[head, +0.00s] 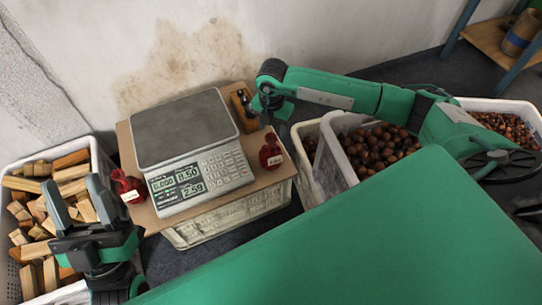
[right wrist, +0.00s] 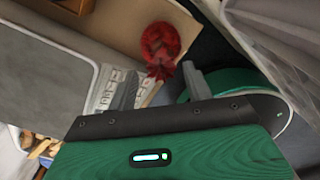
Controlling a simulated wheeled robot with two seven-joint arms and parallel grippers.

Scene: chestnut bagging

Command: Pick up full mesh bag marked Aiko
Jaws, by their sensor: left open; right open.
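Two red mesh bags with white tags stand on the board beside the scale. One bag (head: 270,152) is at the scale's right and the other (head: 128,187) at its left. The tags are too small to read, so I cannot tell which says Aiko. My right gripper (head: 268,106) is just behind the right-hand bag in the head view. In the right wrist view a red bag (right wrist: 160,45) lies just beyond the open fingertips (right wrist: 160,82), roughly between them, with nothing held. My left gripper (head: 75,190) is open and empty over the wood crate.
A digital scale (head: 185,130) stands on a cardboard board (head: 165,222) over a crate. A crate of wood blocks (head: 98,160) is at left, chestnut crates (head: 340,165) at right. A green surface (head: 370,240) covers the lower right.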

